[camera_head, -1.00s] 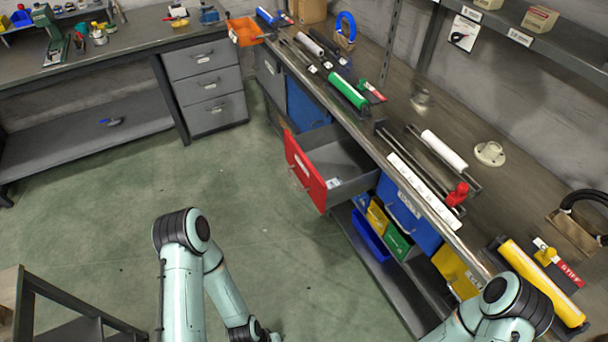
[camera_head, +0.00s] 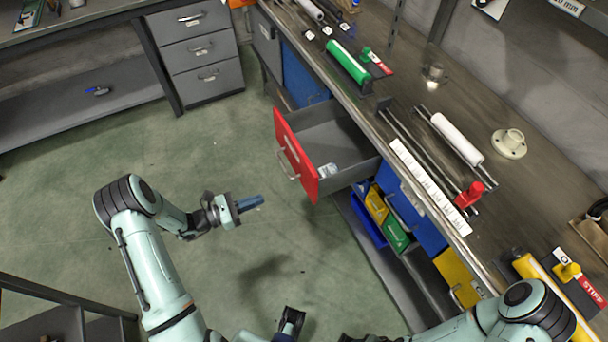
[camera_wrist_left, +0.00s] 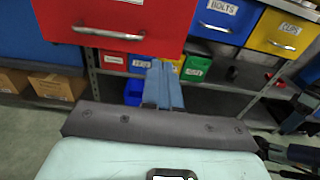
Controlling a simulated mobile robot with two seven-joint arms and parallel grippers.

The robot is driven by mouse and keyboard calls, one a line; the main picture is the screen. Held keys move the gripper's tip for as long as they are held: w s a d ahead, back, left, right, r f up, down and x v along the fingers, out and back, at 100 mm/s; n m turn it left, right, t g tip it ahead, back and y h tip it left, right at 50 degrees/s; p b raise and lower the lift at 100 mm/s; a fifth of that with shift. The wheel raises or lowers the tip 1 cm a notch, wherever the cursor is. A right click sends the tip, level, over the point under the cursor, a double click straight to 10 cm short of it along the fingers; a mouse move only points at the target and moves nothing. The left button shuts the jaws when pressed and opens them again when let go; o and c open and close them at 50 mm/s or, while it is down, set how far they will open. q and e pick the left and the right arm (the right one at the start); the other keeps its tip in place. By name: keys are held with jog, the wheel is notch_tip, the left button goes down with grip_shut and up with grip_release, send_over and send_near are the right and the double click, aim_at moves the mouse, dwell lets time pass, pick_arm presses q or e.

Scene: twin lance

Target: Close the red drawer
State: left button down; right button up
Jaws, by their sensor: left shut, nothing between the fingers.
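The red drawer (camera_head: 297,160) stands pulled out from the workbench, its grey tray open to view with a small pale item (camera_head: 328,171) inside near the front. In the left wrist view the red drawer front (camera_wrist_left: 125,18) with its metal handle fills the upper middle. My left gripper (camera_head: 256,202) is shut and empty, a short way left of the drawer front and apart from it. Its blue fingers (camera_wrist_left: 162,85) point toward the drawer's lower edge in the left wrist view. My right gripper (camera_head: 292,318) is low in the head view, partly cut off, its jaws unclear.
A blue drawer (camera_head: 411,215) and a yellow one (camera_head: 457,277) sit shut right of the red drawer. Small coloured bins (camera_head: 376,204) stand on the shelf below. The workbench top (camera_head: 465,115) holds rods, rolls and a red knob. The green floor before the drawer is clear.

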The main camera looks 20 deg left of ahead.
pick_arm(q)
jog(key=p, duration=0.2)
send_near(304, 178)
jog(key=shift+t, duration=0.4)
jog(key=x, duration=0.7)
jog(key=shift+s+f, duration=0.1)
jog(key=shift+f, duration=0.1)
pick_arm(e)
jog(key=shift+w+r, duration=0.25)
jog(key=shift+r, duration=0.55)
pick_arm(q)
jog(key=shift+d, duration=0.1)
